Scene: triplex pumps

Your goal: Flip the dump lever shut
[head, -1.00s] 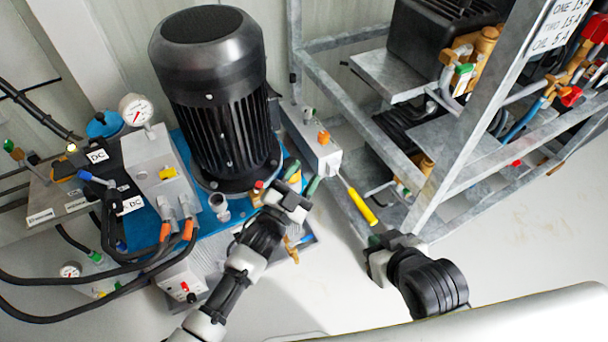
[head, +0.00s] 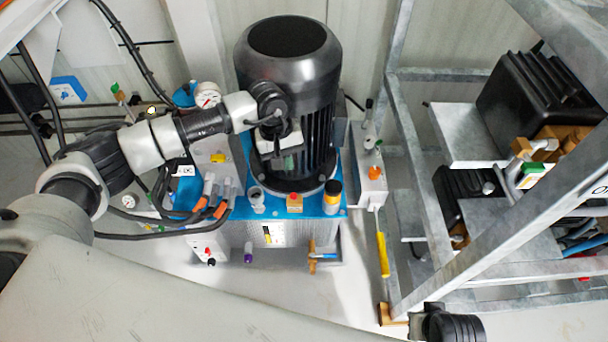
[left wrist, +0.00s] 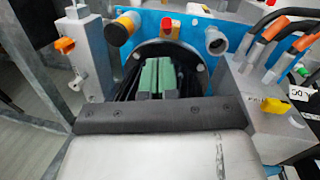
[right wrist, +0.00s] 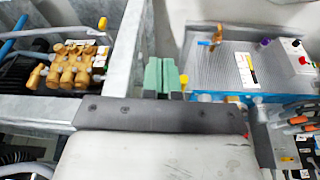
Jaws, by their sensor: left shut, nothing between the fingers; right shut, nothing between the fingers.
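Which part is the dump lever I cannot tell for sure. A small yellow lever (head: 218,157) sits on the grey gauge block (head: 212,176); it shows at right in the left wrist view (left wrist: 275,105). My right gripper's green fingers (right wrist: 166,76) are shut and empty.
The black motor (head: 290,60) stands on a blue-topped tank (head: 268,208). Black hoses with orange ends run left of it. A galvanized frame (head: 480,265) with pumps fills the right. A brass valve (head: 314,256) sticks out at the tank's front; the floor before it is clear.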

